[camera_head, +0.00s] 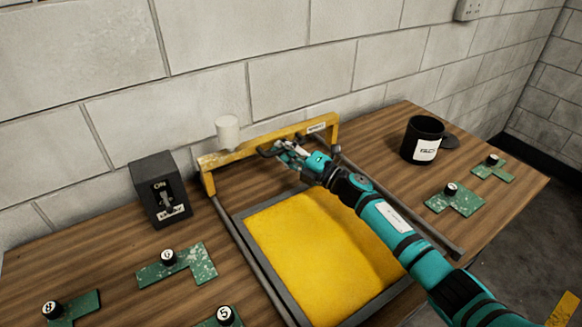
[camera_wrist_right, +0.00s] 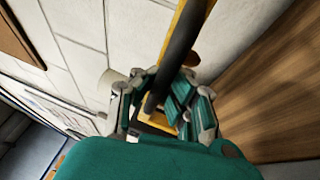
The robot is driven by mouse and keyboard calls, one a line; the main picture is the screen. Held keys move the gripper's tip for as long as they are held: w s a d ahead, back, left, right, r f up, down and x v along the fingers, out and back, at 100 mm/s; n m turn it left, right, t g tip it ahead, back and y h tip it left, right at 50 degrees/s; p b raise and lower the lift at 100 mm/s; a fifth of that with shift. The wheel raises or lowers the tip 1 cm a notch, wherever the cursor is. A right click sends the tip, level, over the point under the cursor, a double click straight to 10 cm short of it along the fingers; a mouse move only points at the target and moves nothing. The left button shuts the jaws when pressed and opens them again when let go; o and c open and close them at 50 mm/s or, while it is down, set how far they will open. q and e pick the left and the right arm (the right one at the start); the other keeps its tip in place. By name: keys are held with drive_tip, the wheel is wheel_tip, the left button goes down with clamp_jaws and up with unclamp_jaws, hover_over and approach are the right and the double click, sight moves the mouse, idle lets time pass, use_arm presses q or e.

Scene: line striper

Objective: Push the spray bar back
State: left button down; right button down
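The spray bar (camera_head: 243,154) is a yellow beam across the far end of the tray (camera_head: 270,292), near the wall. A white cylinder (camera_head: 228,132) stands on its left half, and a dark handle (camera_wrist_right: 176,55) runs along its front. My right gripper (camera_head: 285,149) is at the middle of the bar. In the wrist view the fingers of my right gripper (camera_wrist_right: 163,95) lie on both sides of the dark handle and appear closed on it. My left gripper is not in view.
The tray holds a yellow sheet (camera_head: 305,255), with dark rails (camera_head: 245,250) alongside. A switch box (camera_head: 160,188) stands at left and a black mug (camera_head: 422,140) at right. Green pieces with numbered knobs (camera_head: 178,264) lie on the wooden table (camera_head: 110,255).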

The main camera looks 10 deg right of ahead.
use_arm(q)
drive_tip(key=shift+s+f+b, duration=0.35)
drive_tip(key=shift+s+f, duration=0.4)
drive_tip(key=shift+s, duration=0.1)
use_arm(e)
drive_tip(key=shift+w+a+r, duration=0.1)
drive_tip(key=shift+w+a, duration=0.15)
drive_tip(key=shift+w, duration=0.65)
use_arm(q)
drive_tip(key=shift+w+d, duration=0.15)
use_arm(e)
drive_tip(key=c, duration=1.4)
unclamp_jaws()
drive_tip(key=shift+d, duration=0.1)
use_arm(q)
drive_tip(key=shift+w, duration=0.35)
use_arm(e)
drive_tip(key=shift+o, duration=0.3)
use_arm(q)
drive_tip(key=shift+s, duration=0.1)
use_arm(e)
drive_tip(key=v, duration=1.2)
